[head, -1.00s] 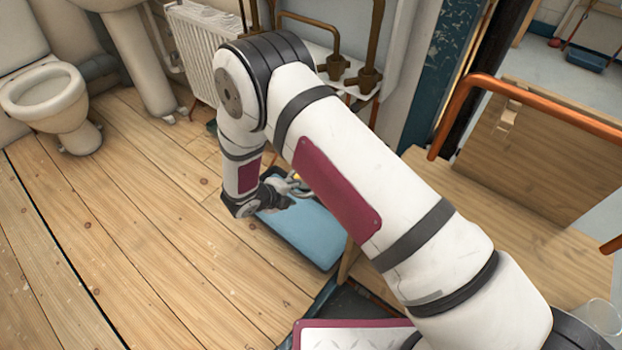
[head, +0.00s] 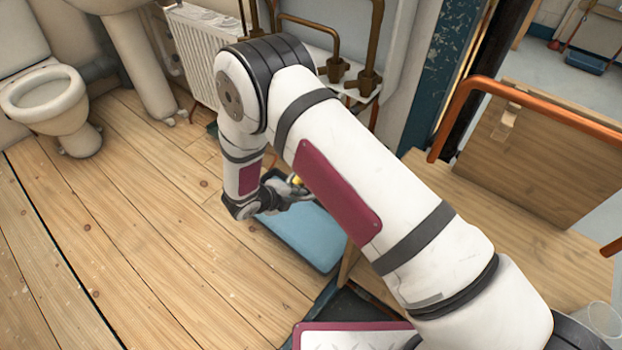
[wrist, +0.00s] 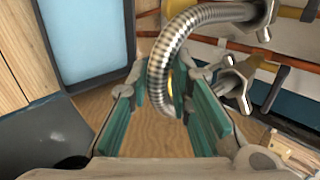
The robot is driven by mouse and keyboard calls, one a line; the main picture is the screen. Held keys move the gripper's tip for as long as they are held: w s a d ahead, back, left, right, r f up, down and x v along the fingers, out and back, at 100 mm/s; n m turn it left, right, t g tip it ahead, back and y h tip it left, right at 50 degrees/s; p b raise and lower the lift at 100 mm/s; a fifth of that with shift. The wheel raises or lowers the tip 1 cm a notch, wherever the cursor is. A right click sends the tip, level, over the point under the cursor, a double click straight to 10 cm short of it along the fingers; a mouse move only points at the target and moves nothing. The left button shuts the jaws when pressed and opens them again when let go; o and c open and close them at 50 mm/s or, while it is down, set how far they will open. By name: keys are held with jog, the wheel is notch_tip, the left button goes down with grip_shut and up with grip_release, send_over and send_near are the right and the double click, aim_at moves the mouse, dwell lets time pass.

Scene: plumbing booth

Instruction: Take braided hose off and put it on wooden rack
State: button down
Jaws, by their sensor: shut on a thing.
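The braided hose (wrist: 158,75) is a silvery ribbed curve in the wrist view. It arches from a metal nut (wrist: 262,18) at upper right and drops between my finger pads. My gripper (wrist: 165,112) has its teal pads on either side of the hose and is shut on it. Its lower end is partly hidden, and I cannot tell whether the upper nut is still joined to a fitting. In the head view my gripper (head: 299,188) is partly hidden behind my arm. A wooden board with a small peg (head: 548,165) stands at right and may be the wooden rack.
A blue tray (head: 305,240) lies on the plank floor below my gripper. Copper-coloured pipes and valves (head: 368,75) stand beside a white radiator (head: 203,55). An orange rail (head: 540,108) runs before the wooden board. A toilet (head: 55,100) is at left; the floor there is clear.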

jog(key=shift+s+a+f, duration=0.2)
jog(key=shift+s+a, duration=0.05)
jog(key=shift+s, duration=0.1)
dwell(0.5)
jog(key=s+a, duration=0.7)
jog(key=s, duration=0.2)
jog(key=shift+s+a+r, duration=0.15)
jog(key=shift+s+a, duration=0.15)
jog(key=shift+s, duration=0.05)
dwell(1.0)
